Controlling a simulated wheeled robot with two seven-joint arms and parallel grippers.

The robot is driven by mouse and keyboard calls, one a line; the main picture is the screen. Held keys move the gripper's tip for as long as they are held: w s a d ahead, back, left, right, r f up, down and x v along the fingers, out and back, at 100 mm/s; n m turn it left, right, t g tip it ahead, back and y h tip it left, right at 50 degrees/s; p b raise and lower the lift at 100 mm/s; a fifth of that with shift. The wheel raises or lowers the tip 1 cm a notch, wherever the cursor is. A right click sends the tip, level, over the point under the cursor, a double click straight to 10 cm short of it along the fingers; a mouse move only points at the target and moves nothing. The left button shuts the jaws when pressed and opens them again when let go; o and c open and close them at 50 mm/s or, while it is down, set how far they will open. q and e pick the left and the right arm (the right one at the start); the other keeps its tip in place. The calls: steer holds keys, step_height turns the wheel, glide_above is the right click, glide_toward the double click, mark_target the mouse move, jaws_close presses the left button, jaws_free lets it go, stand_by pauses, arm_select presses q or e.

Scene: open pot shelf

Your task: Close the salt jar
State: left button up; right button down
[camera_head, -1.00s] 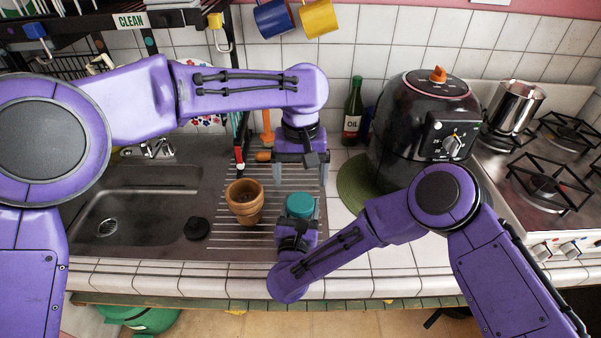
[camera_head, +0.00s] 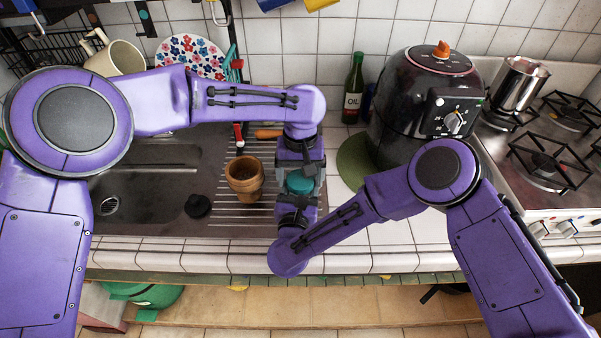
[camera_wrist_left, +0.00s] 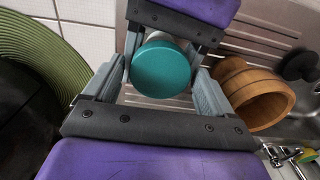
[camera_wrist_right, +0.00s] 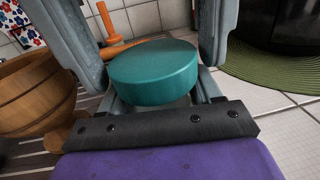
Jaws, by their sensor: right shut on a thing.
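The lid also shows in the left wrist view (camera_wrist_left: 161,68) and the right wrist view (camera_wrist_right: 153,72). My right gripper (camera_head: 297,200) is shut on the jar just below the lid; the jar's body is mostly hidden. My left gripper (camera_head: 301,174) comes from above. Its open fingers stand on both sides of the lid, with a gap on at least one side. I cannot tell how tightly the lid sits on the jar.
A black stopper (camera_head: 198,206) lies near the sink. A green round mat (camera_head: 356,165), an oil bottle (camera_head: 353,90) and a black air fryer (camera_head: 415,110) are to the right.

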arm_select(q)
steer(key=c, duration=0.8)
steer(key=m, duration=0.5)
steer(key=shift+m, duration=0.4)
steer(key=m, duration=0.4)
steer(key=o, duration=1.1)
steer(key=shift+d, duration=0.1)
steer(key=shift+o, duration=0.2)
steer(key=shift+r, duration=2.25)
